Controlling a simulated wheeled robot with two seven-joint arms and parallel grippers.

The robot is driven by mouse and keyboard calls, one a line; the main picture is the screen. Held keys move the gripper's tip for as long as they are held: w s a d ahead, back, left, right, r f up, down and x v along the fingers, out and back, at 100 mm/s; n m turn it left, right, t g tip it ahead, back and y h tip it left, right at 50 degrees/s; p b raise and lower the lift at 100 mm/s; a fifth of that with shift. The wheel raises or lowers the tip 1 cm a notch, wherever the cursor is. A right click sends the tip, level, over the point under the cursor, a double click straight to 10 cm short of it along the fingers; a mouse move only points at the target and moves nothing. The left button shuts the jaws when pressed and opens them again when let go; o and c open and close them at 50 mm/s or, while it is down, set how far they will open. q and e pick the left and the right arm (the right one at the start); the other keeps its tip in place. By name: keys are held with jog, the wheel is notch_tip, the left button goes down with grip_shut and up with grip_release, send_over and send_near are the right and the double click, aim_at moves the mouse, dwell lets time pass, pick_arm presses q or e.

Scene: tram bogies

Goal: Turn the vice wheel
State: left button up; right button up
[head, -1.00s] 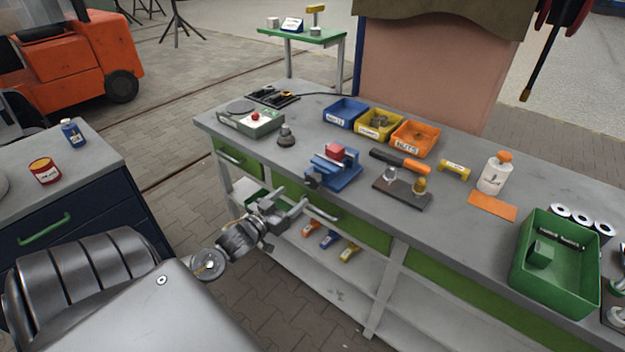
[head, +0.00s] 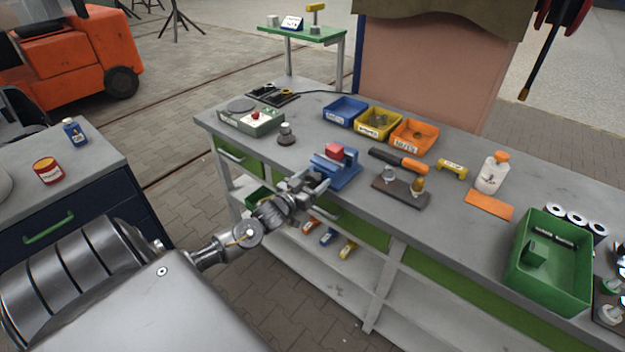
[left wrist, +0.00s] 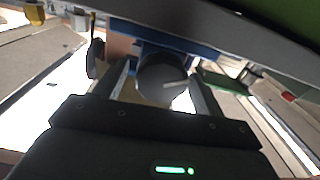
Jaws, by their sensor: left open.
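The blue vice (head: 345,176) stands at the near edge of the grey workbench with a red block (head: 335,151) on top of it. My left gripper (head: 313,184) is at the near side of the vice and hides its wheel in the head view. In the left wrist view the round dark grey vice wheel (left wrist: 158,76) shows between the two fingers of my left gripper (left wrist: 160,84), with a pale bar across it. The fingers are open, one on each side of the wheel; I cannot tell whether they touch it. The blue vice body (left wrist: 190,47) is behind the wheel. My right gripper is not in view.
Blue (head: 346,111), yellow (head: 378,123) and orange (head: 414,137) bins stand behind the vice. A dark board (head: 401,193) with metal parts lies to its right. A green-grey control box (head: 250,120) and a dark knobbed part (head: 286,136) are to its left.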

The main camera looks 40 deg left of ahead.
pick_arm(q)
jog(key=shift+c, duration=0.2)
jog(key=c, duration=0.9)
jog(key=shift+c, duration=0.2)
jog(key=shift+m, duration=0.4)
jog(key=m, duration=0.5)
jog(key=shift+d, duration=0.1)
jog(key=m, duration=0.6)
jog(key=shift+d+f, duration=0.1)
